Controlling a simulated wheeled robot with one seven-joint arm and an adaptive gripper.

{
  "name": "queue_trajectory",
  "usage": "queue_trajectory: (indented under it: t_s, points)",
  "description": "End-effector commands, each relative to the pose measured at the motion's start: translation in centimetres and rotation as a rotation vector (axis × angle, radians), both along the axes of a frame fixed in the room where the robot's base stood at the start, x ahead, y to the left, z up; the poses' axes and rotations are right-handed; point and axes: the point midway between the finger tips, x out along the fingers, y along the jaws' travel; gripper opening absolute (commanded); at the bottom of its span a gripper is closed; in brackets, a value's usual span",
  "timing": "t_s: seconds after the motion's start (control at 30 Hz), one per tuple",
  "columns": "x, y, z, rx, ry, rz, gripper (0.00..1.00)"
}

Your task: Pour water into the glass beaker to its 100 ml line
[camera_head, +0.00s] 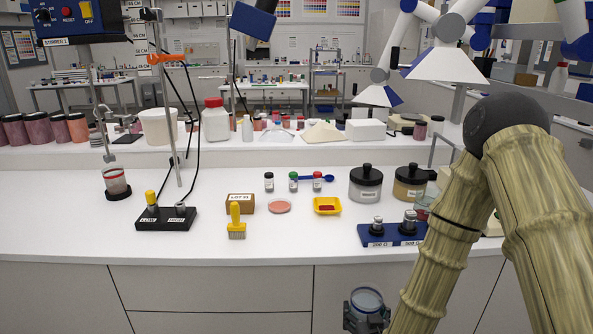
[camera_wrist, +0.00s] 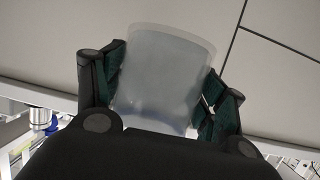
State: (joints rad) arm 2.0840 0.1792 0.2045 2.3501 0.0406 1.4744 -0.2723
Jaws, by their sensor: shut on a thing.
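My gripper (camera_head: 367,322) is low in front of the counter, below its front edge. It is shut on a clear vessel (camera_head: 367,300), round-mouthed and bluish inside. The wrist view shows this translucent vessel (camera_wrist: 165,75) between both finger pads; no water level or line can be read. I cannot tell if it is the glass beaker. A small glass vessel (camera_head: 115,180) with a reddish band stands on the counter at left, under the stirrer. Another glass vessel (camera_head: 423,208) at right is partly hidden by my arm. No 100 ml line is readable.
Weights on a blue block (camera_head: 391,234), two dark-lidded jars (camera_head: 366,184), a yellow tray (camera_head: 327,206), a pink dish (camera_head: 279,206) and a yellow-handled stamp (camera_head: 236,222) stand on the counter. The front strip is mostly clear.

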Motion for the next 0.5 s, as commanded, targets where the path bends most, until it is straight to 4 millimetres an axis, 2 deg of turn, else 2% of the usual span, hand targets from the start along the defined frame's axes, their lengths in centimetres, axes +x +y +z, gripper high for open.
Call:
queue_trajectory:
  t_s: [0.03, 0.2, 0.5]
  points:
    - [0.0, 0.0, 1.2, 0.000, -0.001, 0.000, 0.35]
    - [0.0, 0.0, 2.3, 0.000, 0.000, 0.000, 0.35]
    - [0.0, 0.0, 2.4, 0.000, 0.000, 0.000, 0.35]
